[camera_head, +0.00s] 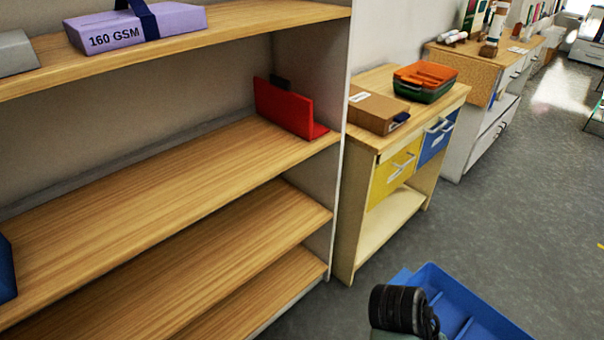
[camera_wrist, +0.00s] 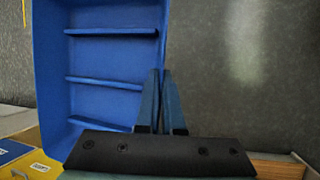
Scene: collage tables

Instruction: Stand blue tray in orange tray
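The blue tray (camera_head: 462,305) is at the bottom right of the head view, beside my dark wrist. Its open inside with several dividers faces the wrist camera (camera_wrist: 105,60). My gripper (camera_wrist: 161,75) is closed on the tray's side wall, with its fingers nearly together; the fingers are hidden in the head view. The tray is held out in front of the shelf and small cabinet, over the grey floor. The orange tray (camera_head: 426,74) lies flat on top of a green tray (camera_head: 423,92) on the small cabinet; its inside has dividers.
A cardboard box (camera_head: 377,110) sits on the small cabinet (camera_head: 362,140), left of the stacked trays. The cabinet has yellow and blue drawers. A tall wooden shelf (camera_head: 190,170) with a red holder (camera_head: 288,108) stands at left. The floor (camera_head: 510,190) at right is clear.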

